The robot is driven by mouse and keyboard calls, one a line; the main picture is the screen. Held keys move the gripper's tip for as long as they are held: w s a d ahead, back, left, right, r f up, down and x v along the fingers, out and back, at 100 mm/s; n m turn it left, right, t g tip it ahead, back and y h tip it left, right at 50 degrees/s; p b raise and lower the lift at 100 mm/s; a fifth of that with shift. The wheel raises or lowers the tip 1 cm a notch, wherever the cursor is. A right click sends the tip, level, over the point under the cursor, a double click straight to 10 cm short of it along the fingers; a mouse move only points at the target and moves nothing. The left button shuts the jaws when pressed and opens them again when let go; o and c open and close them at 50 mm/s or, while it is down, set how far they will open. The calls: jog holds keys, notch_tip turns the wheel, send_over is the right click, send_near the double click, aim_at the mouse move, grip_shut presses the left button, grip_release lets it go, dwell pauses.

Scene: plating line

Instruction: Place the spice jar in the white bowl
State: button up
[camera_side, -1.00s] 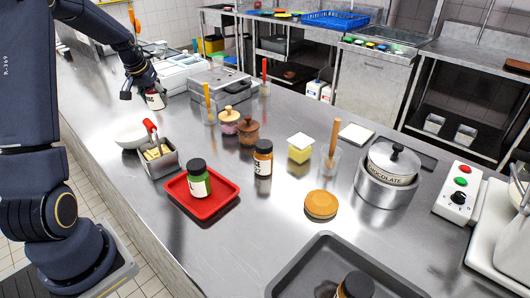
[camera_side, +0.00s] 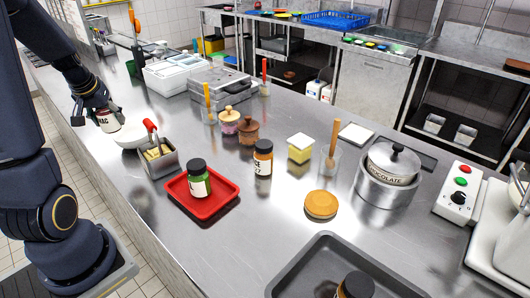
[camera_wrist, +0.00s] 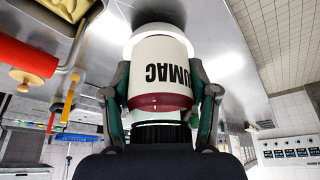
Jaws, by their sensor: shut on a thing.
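My gripper (camera_side: 104,121) is shut on a spice jar (camera_side: 107,118) with a white label and a dark red band. The wrist view shows the jar (camera_wrist: 162,72) between the two fingers, its label lettering "UMAC" upside down. The white bowl (camera_side: 131,135) stands on the steel counter just right of and below the jar in the side view. In the wrist view the bowl's white rim (camera_wrist: 133,42) shows behind the jar, which hides most of it. I cannot tell whether the jar touches the bowl.
A metal container (camera_side: 160,168) with yellow pieces and a red-handled tool stands close to the bowl. An orange-brown jar (camera_side: 263,163) stands farther right.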

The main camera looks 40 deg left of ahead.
jog(key=w+a+f, duration=0.3)
jog(key=f, duration=0.1)
jog(key=w+a+f, duration=0.4)
jog(key=shift+a+f, duration=0.15)
jog(key=shift+a, duration=0.15)
jog(key=shift+w+f, duration=0.1)
jog(key=shift+f, duration=1.4)
jog(key=shift+f, duration=0.2)
jog(key=o, duration=1.4)
jog(key=shift+c, duration=0.2)
jog(key=shift+r, duration=0.1)
